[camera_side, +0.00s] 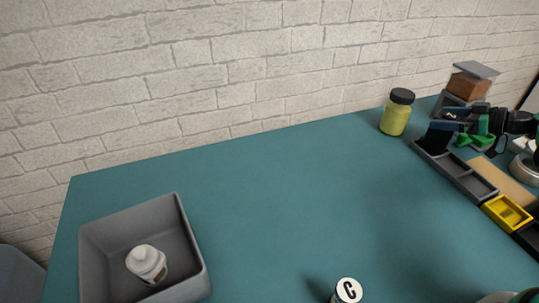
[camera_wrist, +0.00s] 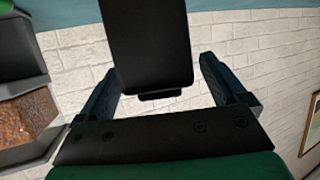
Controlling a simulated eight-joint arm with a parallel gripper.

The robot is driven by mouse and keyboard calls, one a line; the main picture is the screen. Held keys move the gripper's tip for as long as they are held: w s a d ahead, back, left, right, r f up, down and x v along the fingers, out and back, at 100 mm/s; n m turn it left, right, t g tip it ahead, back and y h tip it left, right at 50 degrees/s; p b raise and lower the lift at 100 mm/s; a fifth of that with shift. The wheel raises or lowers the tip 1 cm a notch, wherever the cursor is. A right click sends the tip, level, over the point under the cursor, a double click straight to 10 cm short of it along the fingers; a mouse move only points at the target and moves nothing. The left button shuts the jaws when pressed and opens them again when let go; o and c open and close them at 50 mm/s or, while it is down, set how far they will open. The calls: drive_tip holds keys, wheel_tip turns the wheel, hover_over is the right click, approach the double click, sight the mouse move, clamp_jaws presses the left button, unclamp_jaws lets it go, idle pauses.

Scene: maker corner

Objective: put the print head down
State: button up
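The print head (camera_wrist: 148,45) is a black block between the two blue fingers of my gripper (camera_wrist: 155,75) in the wrist view, and its sides meet or nearly meet them. In the side view my gripper (camera_side: 447,124) is at the far right and the dark print head (camera_side: 436,138) hangs at its tip. The print head is over or at the far end of a long grey divided tray (camera_side: 457,173). I cannot tell whether it touches the tray.
A yellow-green jar (camera_side: 394,119) with a black lid stands just left of my gripper. A yellow bin (camera_side: 507,212) and a tan strip (camera_side: 503,181) lie nearby. A grey bin (camera_side: 95,262) holds a white bottle (camera_side: 146,262). The middle of the teal table (camera_side: 290,190) is clear.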

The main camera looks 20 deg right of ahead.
drive_tip(key=shift+r, duration=0.5)
drive_tip(key=v, duration=0.7)
drive_tip(key=w+a+r+m+g, duration=0.2)
drive_tip(key=a+g, duration=0.3)
drive_tip(key=a, duration=0.8)
drive_tip(key=s+a+m+h, duration=0.2)
drive_tip(key=s+a+h, duration=0.3)
drive_tip(key=a, duration=0.5)
drive_tip(key=shift+s+a+r, duration=0.35)
drive_tip(key=shift+s+a, duration=0.05)
drive_tip(key=shift+s, duration=0.25)
